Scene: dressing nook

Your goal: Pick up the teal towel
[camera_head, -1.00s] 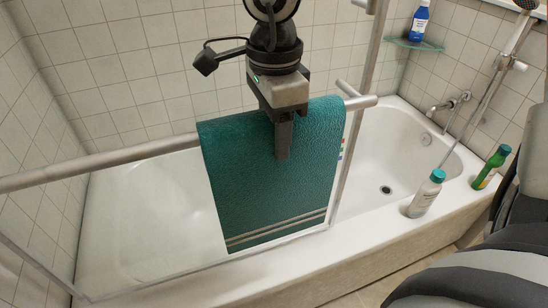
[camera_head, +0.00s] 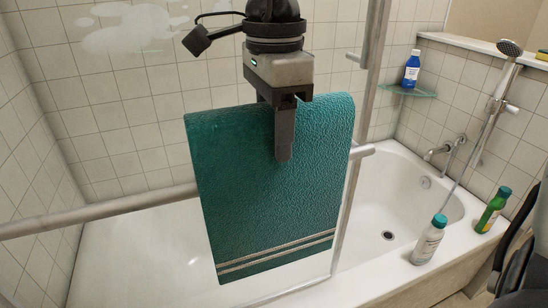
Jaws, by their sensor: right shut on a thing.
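The teal towel (camera_head: 265,200) hangs in the middle of the head view, with pale stripes near its lower edge. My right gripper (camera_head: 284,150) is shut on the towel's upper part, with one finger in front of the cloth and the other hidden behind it. The towel's top edge is above the line of the metal rail (camera_head: 100,215), and the towel hides the rail's middle. I cannot tell whether the back of the towel still touches the rail. My left gripper is not in view.
The white bathtub (camera_head: 130,265) lies behind the rail and glass screen. A white bottle (camera_head: 428,243) and a green bottle (camera_head: 493,211) stand on its right rim. A blue bottle (camera_head: 411,70) stands on a glass corner shelf (camera_head: 408,91). A hand shower (camera_head: 509,48) hangs at right.

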